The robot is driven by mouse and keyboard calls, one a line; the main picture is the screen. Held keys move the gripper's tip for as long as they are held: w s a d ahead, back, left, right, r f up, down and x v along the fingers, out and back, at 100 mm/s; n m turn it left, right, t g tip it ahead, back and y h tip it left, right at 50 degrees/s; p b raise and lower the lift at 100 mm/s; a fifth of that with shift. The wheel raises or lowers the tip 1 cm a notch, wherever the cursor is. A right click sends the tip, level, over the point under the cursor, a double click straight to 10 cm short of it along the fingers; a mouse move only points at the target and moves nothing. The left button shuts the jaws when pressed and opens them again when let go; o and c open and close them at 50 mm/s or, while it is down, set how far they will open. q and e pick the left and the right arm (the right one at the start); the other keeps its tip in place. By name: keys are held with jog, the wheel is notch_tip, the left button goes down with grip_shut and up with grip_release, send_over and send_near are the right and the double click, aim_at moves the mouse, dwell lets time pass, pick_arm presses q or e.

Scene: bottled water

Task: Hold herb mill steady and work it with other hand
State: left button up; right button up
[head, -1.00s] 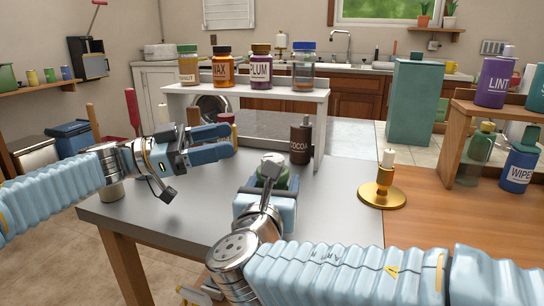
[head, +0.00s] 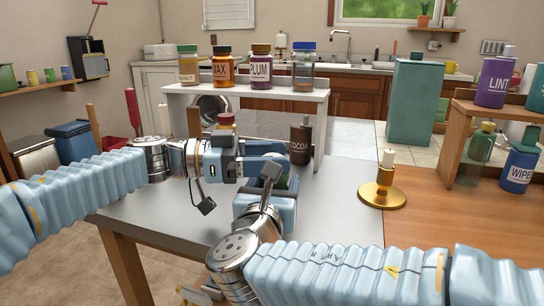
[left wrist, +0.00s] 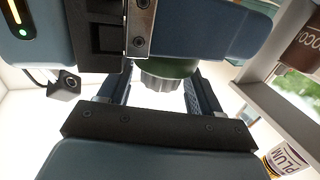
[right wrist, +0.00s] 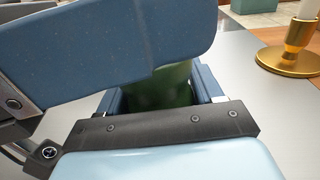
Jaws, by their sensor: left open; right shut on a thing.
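The herb mill has a green body (right wrist: 165,88) and a grey ribbed knob, which shows in the left wrist view (left wrist: 165,82). It stands upright on the grey table (head: 335,205). My right gripper (head: 272,202) is shut on the body from the near side. My left gripper (head: 274,163) is open, with its fingers on either side of the knob at the top. In the head view the fingers hide most of the mill. I cannot tell whether the left fingers touch the knob.
A brown cocoa bottle (head: 300,140) stands close behind the mill. A white shelf (head: 250,91) with several jars spans the table's back. The table's front right is clear.

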pick_arm(q)
jog(key=shift+d, duration=0.15)
jog(key=c, duration=1)
jog(key=shift+o, duration=0.2)
jog(key=n+t, duration=0.1)
jog(key=t, duration=0.1)
jog(key=n+t, duration=0.1)
jog(key=t, duration=0.1)
jog(key=shift+s+r+n+y, duration=0.1)
jog(key=shift+s+n+y, duration=0.05)
jog(key=shift+n+y, duration=0.25)
jog(key=shift+n+t+y, duration=0.5)
jog(key=shift+n+t, duration=0.4)
jog(key=shift+t, duration=0.5)
jog(key=o, duration=1)
jog(key=shift+c, duration=0.2)
jog(key=v, duration=1.2)
